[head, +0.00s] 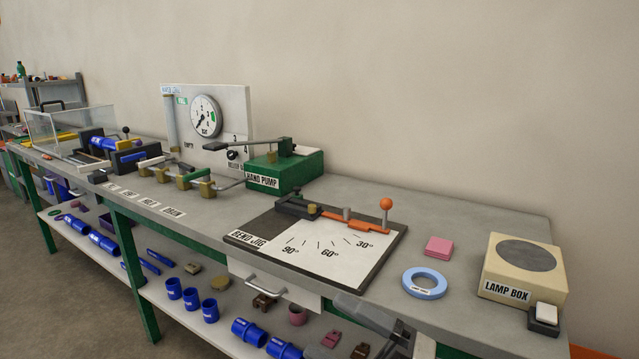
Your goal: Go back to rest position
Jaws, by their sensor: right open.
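My right gripper (392,332) shows at the bottom edge, in front of the bench's front edge and below the bend jig. It is open, nothing shows between its fingers, and it is partly cut off by the frame. It touches nothing on the bench top that I can see. My left gripper is not in view. The bend jig (383,257) lies flat on the bench, with an orange lever and ball knob (386,204) at its back right.
The grey bench (450,200) carries a green hand pump (300,170), a gauge panel (236,100), a blue tape ring (408,281), pink pads (438,246) and a lamp box (523,268). A drawer (274,290) is under the jig. The lower shelf (221,303) holds several blue fittings.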

